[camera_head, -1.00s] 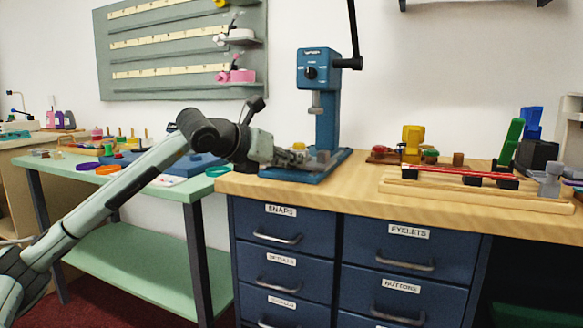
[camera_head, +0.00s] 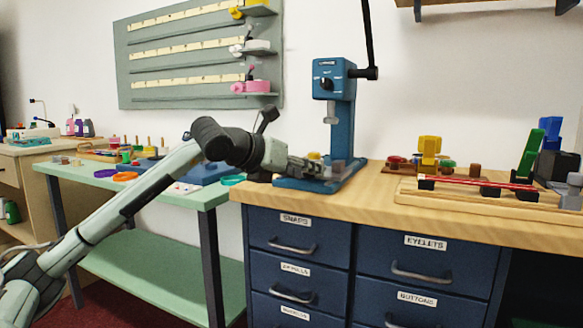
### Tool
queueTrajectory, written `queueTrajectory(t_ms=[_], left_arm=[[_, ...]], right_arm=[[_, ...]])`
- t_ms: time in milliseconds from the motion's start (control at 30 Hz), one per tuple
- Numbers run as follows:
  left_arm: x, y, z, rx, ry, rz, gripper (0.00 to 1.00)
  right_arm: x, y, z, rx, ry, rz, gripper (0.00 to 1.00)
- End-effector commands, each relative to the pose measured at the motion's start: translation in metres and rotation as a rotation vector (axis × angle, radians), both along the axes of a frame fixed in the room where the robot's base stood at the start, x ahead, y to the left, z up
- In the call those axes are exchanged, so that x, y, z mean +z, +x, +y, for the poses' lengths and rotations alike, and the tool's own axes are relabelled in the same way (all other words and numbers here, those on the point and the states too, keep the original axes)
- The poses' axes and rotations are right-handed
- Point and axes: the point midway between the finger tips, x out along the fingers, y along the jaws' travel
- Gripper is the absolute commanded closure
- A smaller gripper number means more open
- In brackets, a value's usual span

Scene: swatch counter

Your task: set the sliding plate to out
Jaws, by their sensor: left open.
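A blue press (camera_head: 341,125) stands on the wooden counter, with a dial on its head and a black lever above. Its flat blue base (camera_head: 349,179) reaches toward the front left. A small grey block (camera_head: 338,167) sits on the base below the ram, and a bit of yellow shows behind my gripper. I cannot clearly make out the sliding plate or its setting. My left gripper (camera_head: 318,168) reaches in from the left, low over the base, its tips close beside the grey block; I cannot tell if they touch. It is open. My right gripper is out of view.
Right of the press, a wooden rack (camera_head: 480,200) holds a red rod, with a yellow block (camera_head: 429,150) behind it. A green table (camera_head: 185,191) with small items stands left. Labelled blue drawers (camera_head: 300,238) lie under the counter.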

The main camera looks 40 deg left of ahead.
Motion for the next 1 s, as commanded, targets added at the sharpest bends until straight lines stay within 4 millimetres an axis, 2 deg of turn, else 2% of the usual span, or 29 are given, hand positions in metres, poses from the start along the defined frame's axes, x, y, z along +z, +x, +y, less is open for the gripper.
queueTrajectory(t_ms=[267, 600, 700, 1000], left_arm=[[0.011, -0.03, 0.0, -0.001, 0.0, 0.002, 0.59], [0.036, -0.089, 0.003, -0.001, 0.0, -0.002, 0.59], [0.041, -0.101, 0.004, 0.0, 0.0, -0.001, 0.59], [0.044, -0.11, 0.004, 0.001, 0.001, 0.0, 0.59]], right_arm=[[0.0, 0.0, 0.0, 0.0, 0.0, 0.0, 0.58], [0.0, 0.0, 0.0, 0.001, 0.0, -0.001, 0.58], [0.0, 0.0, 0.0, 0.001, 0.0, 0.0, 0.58], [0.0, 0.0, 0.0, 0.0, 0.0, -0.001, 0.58]])
